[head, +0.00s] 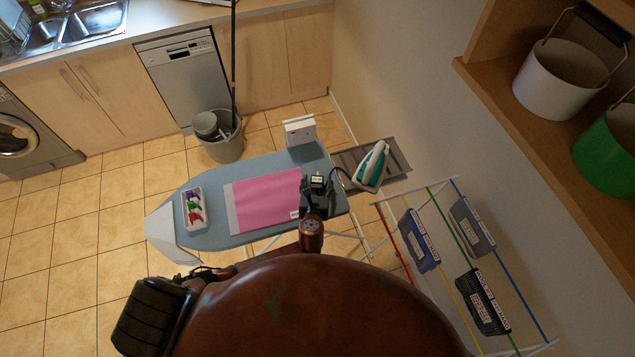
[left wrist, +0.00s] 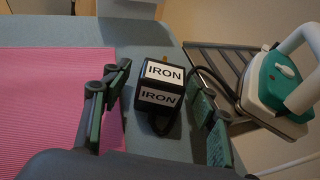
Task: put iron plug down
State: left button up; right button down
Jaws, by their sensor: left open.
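The iron plug (head: 317,179) is a black block with white IRON labels, near the right end of the blue-grey ironing board (head: 265,167). In the left wrist view the plug (left wrist: 160,92) sits between the two spread fingers of my left gripper (left wrist: 163,84), with a visible gap on each side. Brass pins show at its far end. It seems to rest on the board, though its underside is hidden. A dark cord runs from it towards the white and teal iron (head: 371,164). My left gripper also shows in the head view (head: 316,187).
A pink cloth (head: 266,199) lies left of the plug. A white socket box (head: 300,130) stands at the board's far edge. A tray of coloured items (head: 195,209) is at the left. The iron sits on a grey rack (head: 400,163); a drying rack stands lower right.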

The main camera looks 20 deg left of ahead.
pick_arm(q)
jog(key=c, duration=1.4)
jog(key=shift+r, duration=0.2)
